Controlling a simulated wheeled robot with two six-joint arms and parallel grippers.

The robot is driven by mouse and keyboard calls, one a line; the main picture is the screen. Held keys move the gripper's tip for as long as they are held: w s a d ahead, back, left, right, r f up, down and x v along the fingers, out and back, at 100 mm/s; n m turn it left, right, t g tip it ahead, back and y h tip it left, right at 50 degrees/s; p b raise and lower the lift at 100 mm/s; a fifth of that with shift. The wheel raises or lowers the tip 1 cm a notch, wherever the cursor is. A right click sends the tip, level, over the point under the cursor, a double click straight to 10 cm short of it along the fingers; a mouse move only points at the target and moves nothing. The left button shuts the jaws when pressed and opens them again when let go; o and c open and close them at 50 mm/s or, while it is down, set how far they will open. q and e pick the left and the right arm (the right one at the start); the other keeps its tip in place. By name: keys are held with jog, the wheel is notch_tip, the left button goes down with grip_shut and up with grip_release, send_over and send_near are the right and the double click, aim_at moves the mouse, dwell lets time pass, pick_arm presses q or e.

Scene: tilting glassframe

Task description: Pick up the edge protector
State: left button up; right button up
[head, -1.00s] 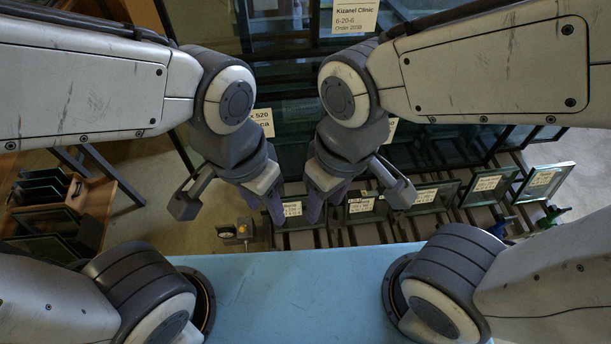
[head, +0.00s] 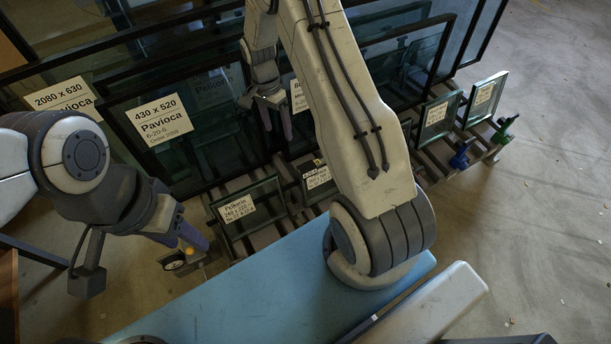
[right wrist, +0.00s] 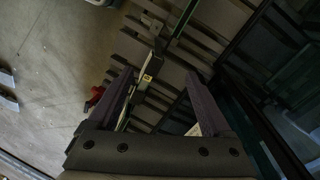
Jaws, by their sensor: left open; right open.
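I cannot pick out an edge protector with certainty. A small blue piece (head: 462,157) and a small green piece (head: 505,128) sit at the right end of the slatted rack; a red piece (right wrist: 95,97) shows at the left in the right wrist view. My right gripper (head: 277,132) is open in front of the large framed panes; its open, empty fingers also show over the slats in the right wrist view (right wrist: 158,80). My left gripper (head: 192,238) is open and empty, beside the small pane labelled Pelkorin (head: 245,212).
Large dark-framed panes (head: 160,125) stand behind. Small glass panes (head: 435,118) stand along the slatted rack (head: 425,165). Open floor (head: 550,220) is at the right.

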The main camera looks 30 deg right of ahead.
jog(key=d+f+m+b, duration=0.1)
jog(key=d+f+m, duration=0.1)
jog(key=d+f, duration=0.3)
jog(key=d+f+m+b, duration=0.1)
jog(key=d+f+m, duration=0.2)
jog(key=f, duration=0.4)
jog(key=b, duration=0.1)
send_over(307, 166)
jog(key=w, duration=0.1)
jog(key=shift+g, duration=0.4)
notch_tip(307, 166, down, 5)
jog(key=shift+r, duration=0.15)
jog(key=x, duration=0.3)
jog(key=b+x, duration=0.1)
jog(key=x, duration=0.1)
jog(key=shift+w+f, duration=0.25)
jog(key=shift+f, duration=0.2)
pick_arm(q)
notch_tip(307, 166, down, 6)
jog(key=shift+r, duration=0.2)
pick_arm(e)
jog(key=shift+c, duration=0.3)
grip_shut()
pick_arm(q)
jog(key=shift+r, duration=0.1)
pick_arm(e)
jog(key=shift+r, duration=0.1)
